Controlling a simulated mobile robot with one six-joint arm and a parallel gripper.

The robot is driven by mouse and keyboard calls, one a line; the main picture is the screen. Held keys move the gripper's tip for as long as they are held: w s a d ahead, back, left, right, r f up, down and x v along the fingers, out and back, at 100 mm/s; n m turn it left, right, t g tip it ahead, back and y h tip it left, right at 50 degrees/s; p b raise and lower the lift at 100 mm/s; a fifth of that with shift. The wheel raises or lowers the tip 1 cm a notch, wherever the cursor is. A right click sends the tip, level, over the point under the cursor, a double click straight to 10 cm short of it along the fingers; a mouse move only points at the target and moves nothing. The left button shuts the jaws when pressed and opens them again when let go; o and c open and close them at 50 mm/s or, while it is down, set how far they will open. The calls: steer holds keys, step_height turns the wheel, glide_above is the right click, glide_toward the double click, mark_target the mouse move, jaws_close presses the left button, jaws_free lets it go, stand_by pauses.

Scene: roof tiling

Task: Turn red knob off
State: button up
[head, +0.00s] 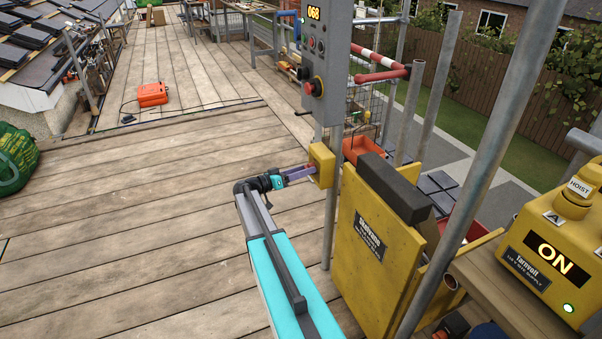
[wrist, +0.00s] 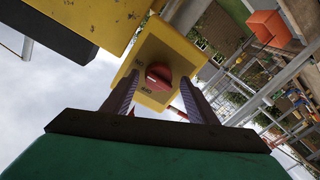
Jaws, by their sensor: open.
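The red knob (wrist: 158,77) sits on the front face of a yellow switch box (wrist: 160,50) in the wrist view. The same box (head: 322,165) is fixed to a post left of the yellow hoist panel in the head view. My gripper (head: 309,171) is in front of the box's face. Its two fingers are open, one on each side of the knob in the wrist view. I cannot tell whether they touch it. The knob is mostly hidden by the fingers in the head view.
A grey control panel (head: 324,50) with a red button stands above the box. The yellow hoist panel (head: 372,235) is close on the right. A yellow supply unit (head: 550,255) shows "ON" with a green light. Scaffold poles stand nearby; the deck at left is mostly clear.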

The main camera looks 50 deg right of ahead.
steer(key=c, duration=1)
steer(key=shift+a, duration=0.55)
steer(key=shift+d+f, duration=0.1)
steer(key=shift+d, duration=0.2)
steer(key=shift+d+r, duration=0.2)
steer(key=shift+d, duration=0.05)
